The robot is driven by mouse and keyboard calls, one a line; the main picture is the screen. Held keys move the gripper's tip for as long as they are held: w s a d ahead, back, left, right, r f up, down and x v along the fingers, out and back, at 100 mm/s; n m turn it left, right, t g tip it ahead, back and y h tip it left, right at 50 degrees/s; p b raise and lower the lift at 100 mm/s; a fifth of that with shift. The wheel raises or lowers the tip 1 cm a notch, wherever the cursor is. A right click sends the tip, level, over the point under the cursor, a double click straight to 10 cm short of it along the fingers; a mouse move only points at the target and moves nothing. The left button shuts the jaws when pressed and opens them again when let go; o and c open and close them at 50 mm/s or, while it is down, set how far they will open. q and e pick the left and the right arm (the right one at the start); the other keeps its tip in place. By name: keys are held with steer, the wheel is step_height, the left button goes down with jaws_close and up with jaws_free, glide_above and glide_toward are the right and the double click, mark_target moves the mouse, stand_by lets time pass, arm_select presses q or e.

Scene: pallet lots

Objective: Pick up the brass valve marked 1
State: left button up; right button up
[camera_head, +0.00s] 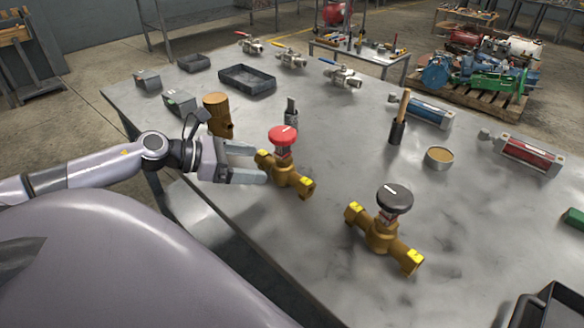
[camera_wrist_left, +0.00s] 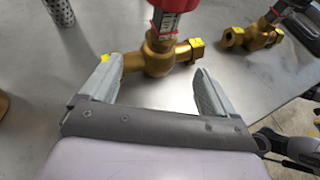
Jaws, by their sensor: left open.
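A brass valve with a red round knob (camera_head: 283,137) stands on the grey metal table, its yellow-marked pipe ends pointing left and right. A second brass valve with a black knob (camera_head: 394,200) stands nearer, to its right. Each knob bears a pale mark, too small to read. My left gripper (camera_head: 260,165) is open and empty, fingertips at the left side of the red-knobbed valve. In the left wrist view the brass body of that valve (camera_wrist_left: 158,60) lies just beyond the fingertips, and the left finger overlaps one pipe end. Contact cannot be told.
A brown cylinder (camera_head: 217,115) stands close behind my left gripper. A dark holder with a wooden handle (camera_head: 398,131), a round tin (camera_head: 438,158), several steel valves and trays (camera_head: 247,80) stand farther back. Bare table lies around the black-knobbed valve.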

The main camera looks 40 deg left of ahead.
mark_target(277, 158)
arm_select(q)
steer(key=shift+w+d+f, duration=0.25)
steer(key=shift+w, duration=0.25)
steer(key=shift+w+d+b, duration=0.3)
steer(key=shift+w+d, duration=0.1)
steer(key=shift+w, duration=0.3)
steer(key=shift+w+d+b, duration=0.25)
steer(key=shift+w+d, duration=0.15)
steer(key=shift+w, duration=0.25)
steer(key=shift+x, duration=1.2)
steer(key=shift+s+f, duration=0.1)
jaws_close()
